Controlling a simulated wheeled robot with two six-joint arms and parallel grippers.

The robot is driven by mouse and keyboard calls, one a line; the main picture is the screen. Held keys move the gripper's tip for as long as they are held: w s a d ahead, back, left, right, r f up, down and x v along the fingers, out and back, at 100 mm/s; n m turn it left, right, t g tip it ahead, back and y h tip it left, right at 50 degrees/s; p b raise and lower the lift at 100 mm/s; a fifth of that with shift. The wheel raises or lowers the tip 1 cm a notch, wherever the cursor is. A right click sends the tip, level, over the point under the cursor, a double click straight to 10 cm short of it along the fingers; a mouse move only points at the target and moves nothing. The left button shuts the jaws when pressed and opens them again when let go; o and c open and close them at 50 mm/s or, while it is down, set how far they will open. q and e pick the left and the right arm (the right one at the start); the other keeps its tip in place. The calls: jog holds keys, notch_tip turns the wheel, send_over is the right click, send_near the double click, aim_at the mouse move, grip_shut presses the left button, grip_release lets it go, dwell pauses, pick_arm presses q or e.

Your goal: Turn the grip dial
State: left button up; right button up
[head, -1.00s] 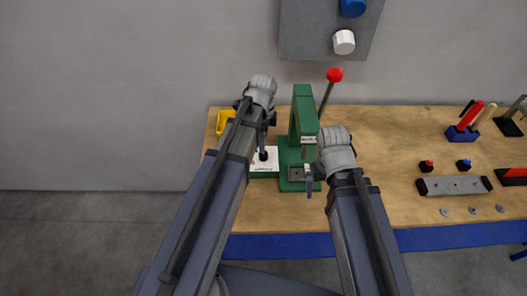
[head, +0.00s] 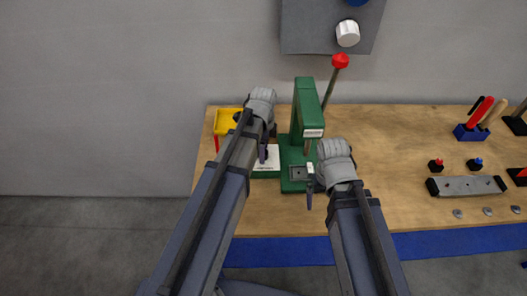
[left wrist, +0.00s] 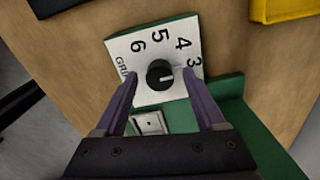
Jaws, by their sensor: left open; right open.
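The grip dial is a round black knob (left wrist: 160,74) with a white pointer line. It sits on a white plate (left wrist: 125,45) marked GRIP with the numbers 3, 4, 5 and 6. In the head view my left gripper (head: 264,153) hangs over the white plate (head: 268,163). My right gripper (head: 310,185) is open and empty by the front of the green press (head: 308,105).
The press has a lever with a red knob (head: 340,61). A yellow bin (head: 224,122) stands behind my left arm. A grey block (head: 466,186), black and red parts and a blue tool holder (head: 470,133) lie at the right. The bench between is clear.

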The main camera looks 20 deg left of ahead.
pick_arm(q)
jog(key=shift+c, duration=0.4)
grip_shut()
jog(key=n, duration=0.5)
jog(key=shift+n, duration=0.4)
jog(key=n, duration=1.2)
jog(key=shift+n, duration=0.4)
jog(key=n, duration=0.5)
jog(key=shift+n, duration=0.3)
